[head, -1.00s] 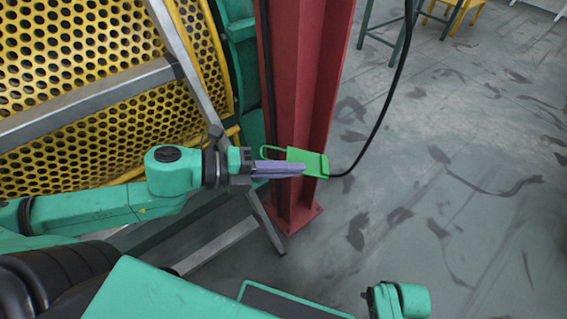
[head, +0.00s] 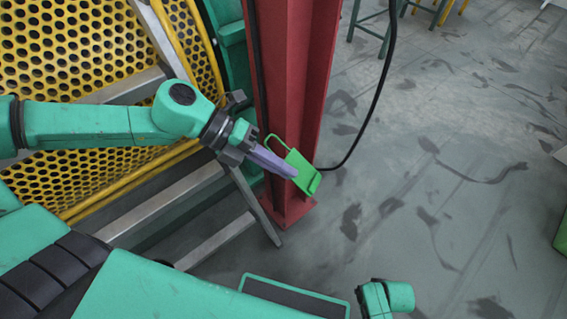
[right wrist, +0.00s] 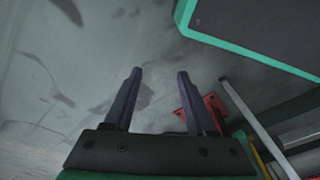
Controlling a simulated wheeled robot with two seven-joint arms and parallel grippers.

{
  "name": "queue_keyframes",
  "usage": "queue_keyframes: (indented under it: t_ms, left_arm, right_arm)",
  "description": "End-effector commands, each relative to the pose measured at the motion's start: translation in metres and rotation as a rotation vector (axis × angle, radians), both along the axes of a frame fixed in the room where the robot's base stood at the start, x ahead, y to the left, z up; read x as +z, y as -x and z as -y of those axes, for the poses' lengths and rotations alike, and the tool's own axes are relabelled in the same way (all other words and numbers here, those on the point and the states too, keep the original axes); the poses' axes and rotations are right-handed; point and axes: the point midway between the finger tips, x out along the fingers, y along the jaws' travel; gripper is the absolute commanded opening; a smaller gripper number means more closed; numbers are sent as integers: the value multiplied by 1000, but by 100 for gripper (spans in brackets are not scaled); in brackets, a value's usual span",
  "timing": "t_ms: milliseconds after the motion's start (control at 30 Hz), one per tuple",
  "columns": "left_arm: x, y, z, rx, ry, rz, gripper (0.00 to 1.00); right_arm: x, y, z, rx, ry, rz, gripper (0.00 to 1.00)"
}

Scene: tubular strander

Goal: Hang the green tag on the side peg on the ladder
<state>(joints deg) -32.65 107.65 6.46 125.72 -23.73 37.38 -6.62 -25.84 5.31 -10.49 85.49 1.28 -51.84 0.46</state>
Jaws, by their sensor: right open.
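The green tag (head: 303,173) is a flat piece with a thin loop handle at its upper left. My left gripper (head: 287,168) is shut on the tag and holds it tilted in front of the red column in the head view. Grey bars (head: 168,203) like ladder rails and rungs stand left of the tag, partly behind my left arm. I cannot make out the side peg. My right gripper (right wrist: 159,73) is open and empty in the right wrist view, with grey floor beyond its fingers.
The red column (head: 292,100) rises close behind the tag. A yellow perforated guard (head: 70,60) fills the upper left. A black cable (head: 375,105) hangs right of the column. The grey floor (head: 440,190) to the right is mostly clear.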

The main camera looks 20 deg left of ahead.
Motion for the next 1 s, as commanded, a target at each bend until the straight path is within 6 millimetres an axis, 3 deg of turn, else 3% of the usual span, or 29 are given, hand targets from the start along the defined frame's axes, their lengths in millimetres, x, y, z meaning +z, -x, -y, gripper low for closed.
queue_keyframes:
  t_ms: [267,500,733,1000]
  left_arm:
    - [17,3,-12,-231,-172,25,0]
    - [34,2,-35,-439,-358,92,0]
    - [44,0,-51,-518,-443,133,0]
    - [76,-7,-86,-614,-582,220,0]
  right_arm:
    - [-2,14,5,2,6,-5,56]
    - [-6,32,11,7,14,-9,56]
    - [-8,43,14,8,18,-12,56]
    - [-4,65,21,13,24,-18,56]
